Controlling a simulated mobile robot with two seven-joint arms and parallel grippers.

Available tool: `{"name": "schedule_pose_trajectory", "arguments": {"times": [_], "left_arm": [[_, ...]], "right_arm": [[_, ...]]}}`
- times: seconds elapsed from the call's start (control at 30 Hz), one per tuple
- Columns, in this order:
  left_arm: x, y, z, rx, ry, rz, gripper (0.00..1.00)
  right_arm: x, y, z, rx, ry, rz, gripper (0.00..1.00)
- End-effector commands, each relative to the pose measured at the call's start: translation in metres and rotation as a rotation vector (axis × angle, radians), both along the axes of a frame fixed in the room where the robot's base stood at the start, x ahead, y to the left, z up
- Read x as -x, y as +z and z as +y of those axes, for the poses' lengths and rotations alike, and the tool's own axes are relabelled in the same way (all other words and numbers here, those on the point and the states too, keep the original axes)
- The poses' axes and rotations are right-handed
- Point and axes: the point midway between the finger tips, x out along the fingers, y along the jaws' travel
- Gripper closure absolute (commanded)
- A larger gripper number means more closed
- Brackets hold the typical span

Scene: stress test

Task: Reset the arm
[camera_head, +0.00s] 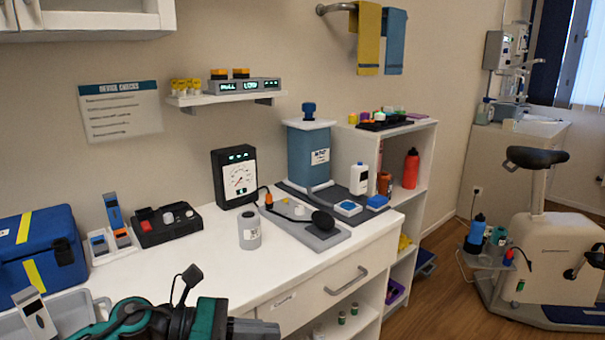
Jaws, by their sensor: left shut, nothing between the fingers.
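My left arm, teal and black, comes in along the bottom edge at the left. My left gripper (256,329) is at its right end, a grey part low in front of the counter's drawer front. It is shut and holds nothing. The lower side of the arm is cut off by the picture edge. My right gripper is not in view.
A grey tray (70,310) lies beside my arm. An exercise bike (545,255) stands right.

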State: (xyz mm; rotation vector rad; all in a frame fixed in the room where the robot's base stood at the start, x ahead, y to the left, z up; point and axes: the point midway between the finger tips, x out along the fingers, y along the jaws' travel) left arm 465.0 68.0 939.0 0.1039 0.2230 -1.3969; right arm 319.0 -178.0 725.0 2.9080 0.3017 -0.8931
Motion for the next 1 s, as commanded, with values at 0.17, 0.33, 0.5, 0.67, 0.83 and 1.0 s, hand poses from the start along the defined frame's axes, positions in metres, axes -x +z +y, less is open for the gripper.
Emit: {"name": "schedule_pose_trajectory", "arguments": {"times": [0.17, 0.33, 0.5, 0.67, 0.83, 1.0], "left_arm": [[0.007, 0.007, -0.020, 0.491, 0.283, 0.553, 1.00], [0.007, -0.019, 0.006, 0.946, 0.554, 1.125, 1.00], [0.031, -0.085, 0.051, 1.418, 0.832, 1.693, 1.00], [0.084, -0.154, 0.087, 1.853, 1.071, 2.114, 1.00], [0.134, -0.196, 0.105, -1.818, -1.028, -1.960, 1.00], [0.149, -0.206, 0.109, -1.767, -0.988, -1.869, 1.00]], "right_arm": [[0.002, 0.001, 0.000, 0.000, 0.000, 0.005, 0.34], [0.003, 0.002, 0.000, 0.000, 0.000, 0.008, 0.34], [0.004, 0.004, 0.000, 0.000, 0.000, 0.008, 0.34], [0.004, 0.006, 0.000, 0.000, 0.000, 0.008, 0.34], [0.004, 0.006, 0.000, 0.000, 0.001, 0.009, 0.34], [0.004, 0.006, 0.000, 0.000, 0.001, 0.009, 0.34]]}}
